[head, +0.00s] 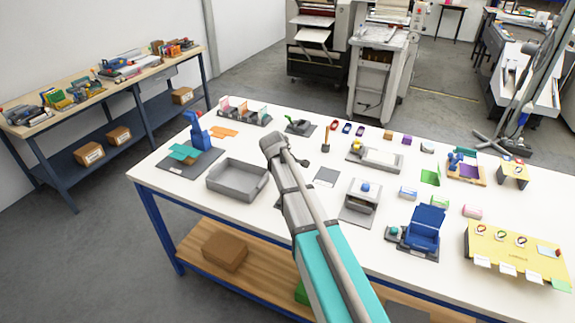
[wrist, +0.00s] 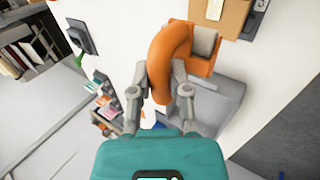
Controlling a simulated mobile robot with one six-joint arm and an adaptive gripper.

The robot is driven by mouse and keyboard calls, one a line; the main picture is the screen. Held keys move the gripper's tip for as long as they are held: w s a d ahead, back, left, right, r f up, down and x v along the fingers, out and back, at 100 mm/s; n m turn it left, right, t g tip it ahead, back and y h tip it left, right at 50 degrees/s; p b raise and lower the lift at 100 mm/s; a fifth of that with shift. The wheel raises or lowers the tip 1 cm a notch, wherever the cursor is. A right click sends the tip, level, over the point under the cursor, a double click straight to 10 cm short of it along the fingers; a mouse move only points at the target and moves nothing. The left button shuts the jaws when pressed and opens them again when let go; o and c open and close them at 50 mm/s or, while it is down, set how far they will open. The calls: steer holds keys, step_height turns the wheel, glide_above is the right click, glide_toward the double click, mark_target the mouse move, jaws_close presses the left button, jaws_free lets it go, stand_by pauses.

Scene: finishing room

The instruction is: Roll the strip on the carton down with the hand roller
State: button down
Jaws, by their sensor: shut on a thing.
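In the wrist view my gripper (wrist: 160,82) is shut on the hand roller's curved orange handle (wrist: 170,50), with a grey finger on either side. The roller's grey drum (wrist: 205,42) sits in an orange frame to the right of the handle. A brown carton (wrist: 222,14) is at the top edge, just beyond the drum and partly cut off. I cannot tell whether the drum touches it. In the head view my arm hides the gripper, roller and carton.
In the head view a grey tray (head: 212,183) stands left of my arm, and a blue tool on a dark mat (head: 172,168) beyond it. Several small fixtures crowd the white table (head: 150,176) to the right. A side bench (head: 100,90) stands at left.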

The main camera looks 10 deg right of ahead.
steer(key=shift+f+b, duration=2.2)
steer(key=shift+f, duration=0.15)
steer(key=shift+f+b, duration=0.6)
steer(key=shift+s+d, duration=0.25)
steer(key=shift+d, duration=0.1)
steer(key=shift+s+d, duration=0.3)
steer(key=shift+d, duration=0.05)
steer(key=shift+s+d, duration=0.55)
steer(key=shift+d, duration=0.2)
stand_by(0.9)
steer(key=shift+w+a, duration=0.9)
steer(key=shift+a, duration=0.25)
stand_by(1.5)
